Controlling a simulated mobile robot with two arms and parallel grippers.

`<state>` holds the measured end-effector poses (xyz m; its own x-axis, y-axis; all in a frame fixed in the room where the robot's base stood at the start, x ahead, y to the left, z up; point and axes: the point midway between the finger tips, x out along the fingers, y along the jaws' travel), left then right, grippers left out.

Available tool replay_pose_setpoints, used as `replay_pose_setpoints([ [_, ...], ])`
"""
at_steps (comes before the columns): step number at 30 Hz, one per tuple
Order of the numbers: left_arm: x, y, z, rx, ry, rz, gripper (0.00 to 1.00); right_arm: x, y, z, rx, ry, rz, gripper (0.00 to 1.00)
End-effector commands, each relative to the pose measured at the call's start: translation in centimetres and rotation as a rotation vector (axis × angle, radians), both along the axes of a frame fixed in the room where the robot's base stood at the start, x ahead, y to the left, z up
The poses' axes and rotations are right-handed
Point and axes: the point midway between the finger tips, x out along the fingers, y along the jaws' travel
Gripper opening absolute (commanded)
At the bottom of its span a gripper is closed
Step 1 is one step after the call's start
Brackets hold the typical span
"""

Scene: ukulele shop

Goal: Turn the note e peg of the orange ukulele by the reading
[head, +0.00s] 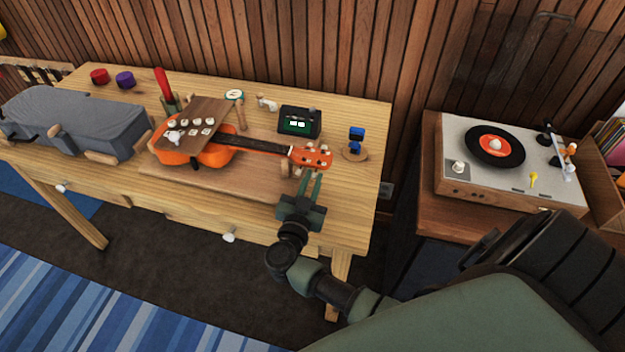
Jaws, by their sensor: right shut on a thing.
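The orange ukulele (210,153) lies on the wooden table with its neck pointing right and a brown board with several small light pieces over part of its body. Its orange headstock (311,156) has several small light pegs along its edges. My right gripper (309,180) is at the near edge of the headstock, its fingers shut on a small peg there. The peg is mostly hidden, and I cannot tell which note it belongs to. A dark tuner (299,122) with a lit green screen stands behind the neck; its reading is too small to make out. My left gripper is not in view.
A grey case (75,118) lies at the table's left. A blue figure on a round base (355,152) stands right of the headstock. A red-handled tool (163,85) stands behind the ukulele. A record player (505,150) is on a separate stand at right.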

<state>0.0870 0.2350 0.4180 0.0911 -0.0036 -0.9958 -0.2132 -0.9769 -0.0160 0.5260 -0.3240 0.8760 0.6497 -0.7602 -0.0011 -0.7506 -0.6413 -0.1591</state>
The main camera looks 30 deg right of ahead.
Motion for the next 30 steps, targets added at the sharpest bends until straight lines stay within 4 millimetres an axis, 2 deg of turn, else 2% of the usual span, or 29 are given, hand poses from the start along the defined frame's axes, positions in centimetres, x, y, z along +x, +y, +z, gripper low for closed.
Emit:
replay_pose_setpoints([
  [21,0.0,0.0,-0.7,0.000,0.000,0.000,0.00,0.0,0.1,-0.2,0.418,-0.486,-0.004,0.00],
  [30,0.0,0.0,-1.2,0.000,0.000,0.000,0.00,0.0,0.0,-0.1,0.531,-0.619,-0.003,0.00],
])
